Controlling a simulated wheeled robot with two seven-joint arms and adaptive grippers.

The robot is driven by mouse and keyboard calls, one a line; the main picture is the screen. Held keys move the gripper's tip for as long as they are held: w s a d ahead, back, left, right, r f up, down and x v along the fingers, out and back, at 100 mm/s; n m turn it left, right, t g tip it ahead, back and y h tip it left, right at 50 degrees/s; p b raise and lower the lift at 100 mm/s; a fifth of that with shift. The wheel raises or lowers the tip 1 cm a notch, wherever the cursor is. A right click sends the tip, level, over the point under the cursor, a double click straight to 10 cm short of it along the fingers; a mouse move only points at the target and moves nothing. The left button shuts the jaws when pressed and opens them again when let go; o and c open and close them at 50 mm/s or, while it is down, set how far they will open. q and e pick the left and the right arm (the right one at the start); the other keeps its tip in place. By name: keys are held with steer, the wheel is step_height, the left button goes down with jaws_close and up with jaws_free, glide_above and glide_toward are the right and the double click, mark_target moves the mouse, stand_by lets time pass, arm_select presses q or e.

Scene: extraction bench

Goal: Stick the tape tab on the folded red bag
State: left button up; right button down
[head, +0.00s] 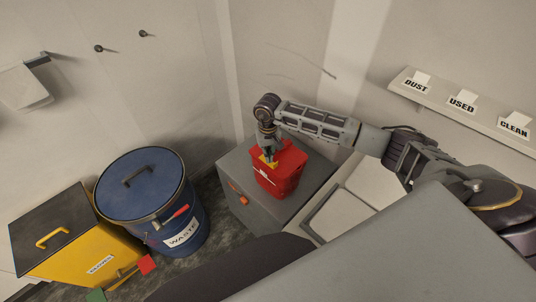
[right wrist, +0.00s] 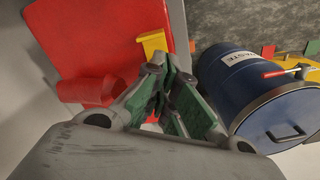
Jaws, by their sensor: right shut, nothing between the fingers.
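The red bag (head: 280,179) stands on the grey cabinet, and its red side fills the upper left of the right wrist view (right wrist: 105,35). A rolled red fold (right wrist: 88,91) shows there, left of my fingers. The yellow tape tab (right wrist: 153,43) lies against the red surface, just beyond my fingertips; a bit of yellow (head: 266,161) also shows at the bag's top in the head view. My right gripper (head: 269,157) points down at the bag's top. Its green-padded fingers (right wrist: 160,69) are shut and empty. I cannot tell whether they touch the tab. My left gripper is out of view.
A wall shelf (head: 440,103) holds DUST, USED and CLEAN cards.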

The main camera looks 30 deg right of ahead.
steer(key=shift+f+b, duration=0.95)
steer(key=shift+f, duration=0.1)
stand_by(1.4)
steer(key=shift+s+f+b, duration=0.15)
steer(key=shift+f+b, duration=0.05)
steer(key=shift+b, duration=0.15)
stand_by(2.6)
steer(key=shift+r, duration=0.15)
steer(key=shift+r+p, duration=0.3)
steer(key=shift+r, duration=0.35)
steer(key=shift+r+p, duration=1.05)
steer(key=shift+r, duration=1.85)
steer(key=shift+a+f, duration=0.1)
